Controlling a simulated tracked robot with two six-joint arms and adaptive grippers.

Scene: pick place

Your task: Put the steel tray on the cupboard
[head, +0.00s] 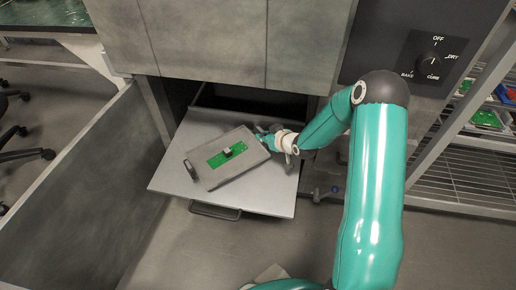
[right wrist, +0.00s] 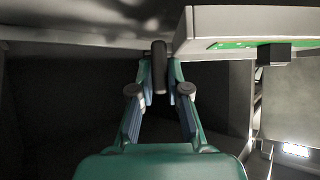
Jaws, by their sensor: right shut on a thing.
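My right gripper (head: 268,138) is at the tray's right end. In the right wrist view, my right gripper (right wrist: 160,92) is shut on the tray's dark handle (right wrist: 159,68), and the tray's pale wall (right wrist: 222,20) shows at upper right. My left gripper is not in view.
A dark opening (head: 262,102) lies behind the shelf. A control panel with a knob (head: 432,64) is at upper right. A wire rack (head: 460,178) with coloured trays stands at right. A grey side panel (head: 85,190) stands at left. The floor in front is clear.

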